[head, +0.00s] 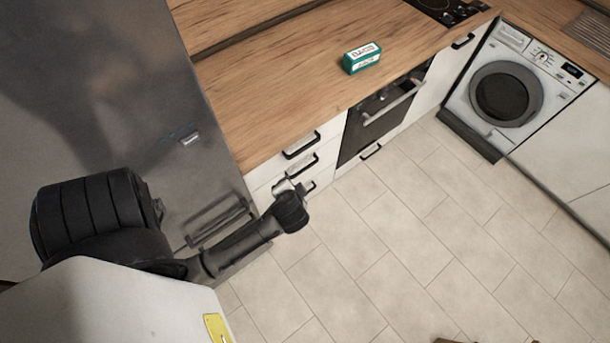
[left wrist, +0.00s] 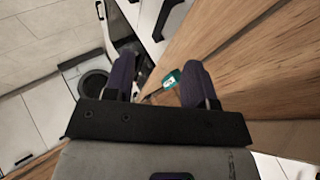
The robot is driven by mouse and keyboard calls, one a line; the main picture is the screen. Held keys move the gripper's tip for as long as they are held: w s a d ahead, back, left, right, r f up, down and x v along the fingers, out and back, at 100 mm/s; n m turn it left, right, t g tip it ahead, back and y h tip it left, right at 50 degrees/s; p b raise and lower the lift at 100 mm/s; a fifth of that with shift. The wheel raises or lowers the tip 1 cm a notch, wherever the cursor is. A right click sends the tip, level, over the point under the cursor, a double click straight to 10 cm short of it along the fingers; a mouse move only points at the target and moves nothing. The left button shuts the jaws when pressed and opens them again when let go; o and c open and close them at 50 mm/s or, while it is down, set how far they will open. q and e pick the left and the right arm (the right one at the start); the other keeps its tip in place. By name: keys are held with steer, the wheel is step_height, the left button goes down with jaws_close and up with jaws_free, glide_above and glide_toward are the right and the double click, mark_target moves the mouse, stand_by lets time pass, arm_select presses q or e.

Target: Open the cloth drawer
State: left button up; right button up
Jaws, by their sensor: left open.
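A stack of white drawers with black bar handles stands under the counter, between the fridge and the oven. The top drawer (head: 327,131) and the ones below it look shut. I cannot tell which one is the cloth drawer. My left gripper (head: 287,186) is in front of the stack, near the middle and lower handles, and partly covers the lower fronts. In the left wrist view its two dark fingers (left wrist: 158,78) are apart with nothing held between them. A black handle (left wrist: 166,16) shows above the fingers there. My right gripper is in neither view.
A grey fridge (head: 110,90) stands left of the drawers. The oven (head: 375,120) with its bar handle is to their right. A green-and-white box (head: 361,58) sits on the wooden counter (head: 270,100). The tiled floor (head: 400,240) in front is mostly clear.

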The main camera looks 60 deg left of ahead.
arm_select(q)
steer(key=w+a+f+y+b, duration=0.25)
steer(key=f+b, duration=0.35)
steer(key=f, duration=0.3)
steer(key=m+y+b, duration=0.4)
steer(key=y+b, duration=0.3)
steer(key=b, duration=1.9)
glide_toward(305, 170)
steer(key=shift+t, duration=0.4)
steer(key=x, duration=0.3)
steer(key=b+x, duration=0.1)
steer(key=x, duration=0.6)
steer(key=shift+s+a+f+b, duration=0.1)
steer(key=shift+s+a+b, duration=0.1)
steer(key=shift+a+b, duration=0.1)
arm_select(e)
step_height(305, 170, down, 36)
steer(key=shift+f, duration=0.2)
arm_select(q)
jaws_close()
